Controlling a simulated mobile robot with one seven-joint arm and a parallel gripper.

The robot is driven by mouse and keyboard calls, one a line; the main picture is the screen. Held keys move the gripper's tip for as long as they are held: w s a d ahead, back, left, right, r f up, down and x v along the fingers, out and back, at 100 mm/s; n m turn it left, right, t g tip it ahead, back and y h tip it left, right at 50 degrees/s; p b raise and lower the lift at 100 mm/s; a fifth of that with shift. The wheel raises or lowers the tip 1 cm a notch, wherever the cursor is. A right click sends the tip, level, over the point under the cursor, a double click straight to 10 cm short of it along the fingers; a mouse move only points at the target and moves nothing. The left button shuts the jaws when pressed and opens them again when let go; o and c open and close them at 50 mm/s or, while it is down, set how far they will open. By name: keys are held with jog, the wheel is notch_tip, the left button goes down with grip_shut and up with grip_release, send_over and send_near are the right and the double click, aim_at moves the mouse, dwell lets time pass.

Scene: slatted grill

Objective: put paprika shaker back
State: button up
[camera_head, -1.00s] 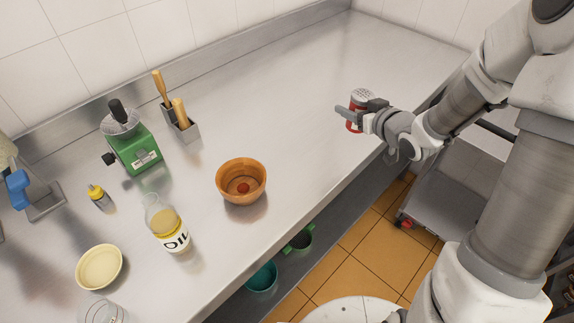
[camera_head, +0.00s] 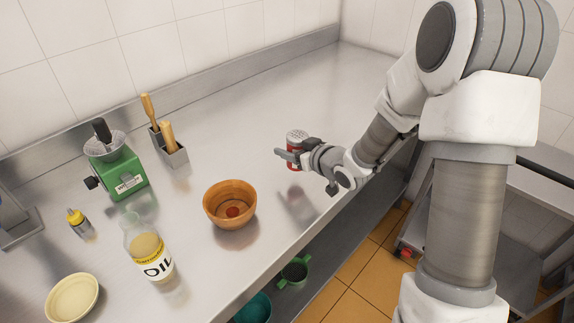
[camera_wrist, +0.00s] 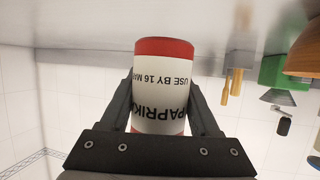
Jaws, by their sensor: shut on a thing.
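The paprika shaker (camera_head: 297,137) is a red and white can with a perforated light top. My gripper (camera_head: 288,156) is shut around its body and holds it upright over the steel counter, right of the wooden bowl. In the wrist view the shaker (camera_wrist: 164,85) appears upside down between the two dark fingers (camera_wrist: 165,110), with "PAPRIK" and "USE BY" print readable. The fingers cover part of its sides.
The back right of the counter is clear.

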jog(key=shift+w+a+f, duration=0.2)
jog(key=shift+a+f, duration=0.2)
jog(key=shift+a, duration=0.15)
jog(key=shift+f+b, duration=0.3)
jog(key=shift+f, duration=1.65)
jog(key=shift+f, duration=0.15)
jog(key=o, duration=1.4)
jog(key=shift+o, duration=0.2)
